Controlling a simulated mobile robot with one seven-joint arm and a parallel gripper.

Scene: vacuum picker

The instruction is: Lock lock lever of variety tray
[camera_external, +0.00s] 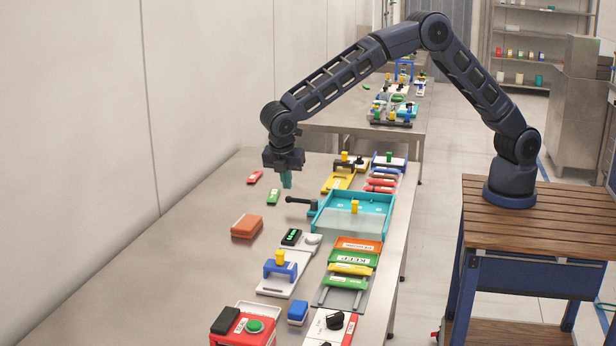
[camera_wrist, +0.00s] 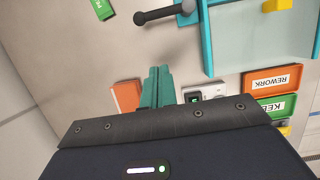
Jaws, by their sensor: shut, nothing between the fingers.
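The teal variety tray (camera_external: 385,213) stands on the steel table, with a yellow knob (camera_external: 354,207) and a translucent panel. Its dark lock lever (camera_external: 298,202) sticks out from the tray's left side and ends in a ball. In the wrist view the lever (camera_wrist: 163,14) lies at the top, joined to a teal bracket beside the tray (camera_wrist: 207,48). My gripper (camera_external: 287,184) points down with teal fingers, shut and empty, above the table and a little beyond the lever. In the wrist view its fingertips (camera_wrist: 160,72) are apart from the lever.
A green block (camera_external: 273,196) and a red block (camera_external: 255,177) lie near my gripper. An orange block (camera_external: 247,226) and a small black device (camera_external: 291,237) lie nearer the camera. REWORK and KEEP bins (camera_external: 355,245) stand in front of the tray. The table's left side is mostly clear.

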